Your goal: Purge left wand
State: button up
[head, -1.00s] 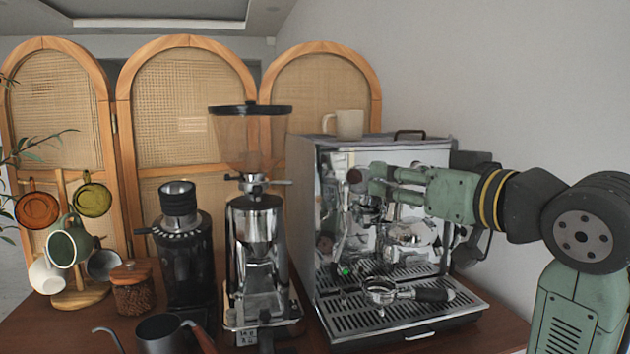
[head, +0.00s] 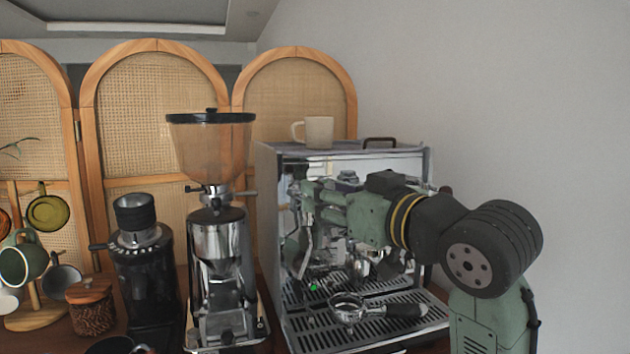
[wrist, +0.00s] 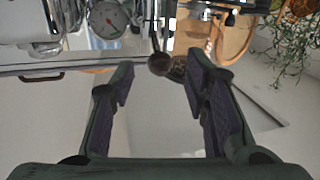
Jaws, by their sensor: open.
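The espresso machine (head: 350,158) stands on the counter. Its left wand (head: 304,250) hangs as a chrome tube at the front left, with a small green spot near its lower end. My gripper (head: 305,192) is open in front of the machine's upper left front, above the wand, and hides part of it. In the wrist view my gripper (wrist: 160,78) has its two fingers spread apart, with a dark round knob (wrist: 160,64) between or just beyond the tips. I cannot tell if they touch it. A pressure gauge (wrist: 107,18) shows beside it.
A portafilter (head: 348,308) lies on the drip tray (head: 380,329). A cream mug (head: 319,132) stands on top of the machine. A tall grinder (head: 216,250) and a black grinder (head: 146,275) stand to its left. A mug tree is at the far left. The wall side is clear.

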jog(key=shift+p+x, duration=0.45)
jog(key=shift+x, duration=1.7)
jog(key=shift+c, duration=0.2)
grip_shut()
